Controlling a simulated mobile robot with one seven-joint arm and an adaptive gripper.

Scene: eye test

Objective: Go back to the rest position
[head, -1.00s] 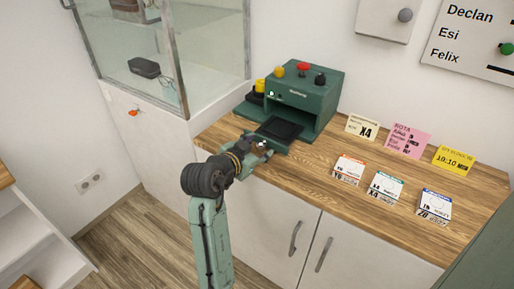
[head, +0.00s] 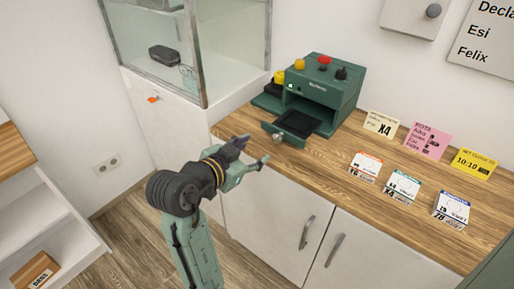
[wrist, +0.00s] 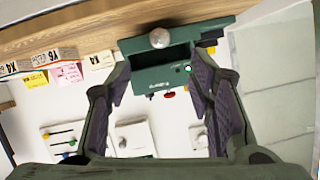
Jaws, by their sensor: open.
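My gripper (head: 255,150) is open and empty, in front of the wooden counter's front edge. In the head view it is below and left of the green machine (head: 336,85). The machine's front drawer (head: 297,124) is pulled out, with a round grey knob (head: 278,138) on its front. The wrist view looks upside down; there the knob (wrist: 159,38) shows between and beyond my spread fingers (wrist: 160,80), apart from them. Nothing is between the fingers.
The wooden counter (head: 335,150) holds upright cards, including a pink card (head: 427,141), and several small labelled boxes. A glass case (head: 225,45) stands left of the machine. White cupboard doors (head: 270,215) are below the counter. An open shelf (head: 50,225) is at left. Floor shows between.

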